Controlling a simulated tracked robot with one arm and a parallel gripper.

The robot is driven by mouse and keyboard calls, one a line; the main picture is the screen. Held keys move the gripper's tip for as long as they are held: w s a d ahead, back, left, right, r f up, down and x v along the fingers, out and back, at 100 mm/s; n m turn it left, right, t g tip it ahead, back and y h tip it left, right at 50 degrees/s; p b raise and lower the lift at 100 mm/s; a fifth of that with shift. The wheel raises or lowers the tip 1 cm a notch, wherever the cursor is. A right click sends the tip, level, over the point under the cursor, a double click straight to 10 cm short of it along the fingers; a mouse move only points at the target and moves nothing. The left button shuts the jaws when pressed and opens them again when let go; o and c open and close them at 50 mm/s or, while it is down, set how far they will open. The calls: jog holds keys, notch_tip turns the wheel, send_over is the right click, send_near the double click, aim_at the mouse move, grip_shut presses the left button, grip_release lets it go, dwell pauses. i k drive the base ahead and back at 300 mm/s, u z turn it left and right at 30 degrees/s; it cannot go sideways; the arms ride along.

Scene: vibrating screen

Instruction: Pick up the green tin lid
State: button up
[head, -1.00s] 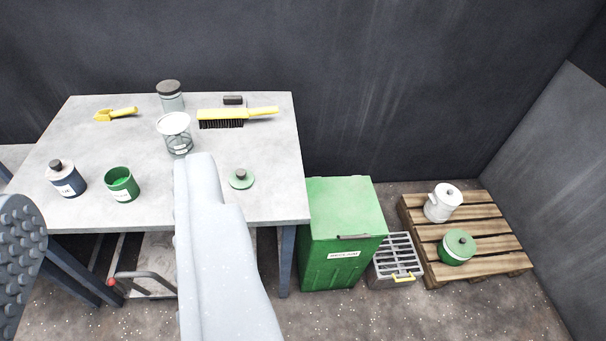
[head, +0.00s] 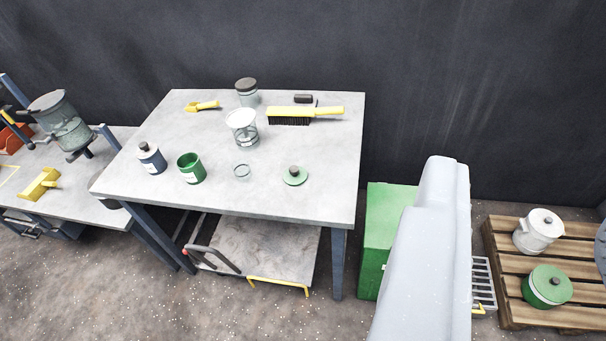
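The green tin lid (head: 295,176), a flat light-green disc with a dark knob, lies on the grey table (head: 330,205) near its front right. A dark green open tin (head: 191,168) with a white label stands to its left on the same table. My arm rises at the right of the head view, in front of the green cabinet and to the right of the lid. My gripper's fingers do not show, so their state is hidden.
A glass ring (head: 241,171), a blue-labelled jar (head: 151,158), a glass jar with white rim (head: 242,128) and a yellow brush (head: 305,113) share the table. A green cabinet (head: 383,230) stands right of it. A pallet (head: 510,285) holds a white pot (head: 538,231) and a green lidded pot (head: 547,286).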

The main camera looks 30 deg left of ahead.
aim_at(294, 175)
jog(key=z, duration=0.1)
jog(key=i, duration=1)
jog(key=u, duration=0.05)
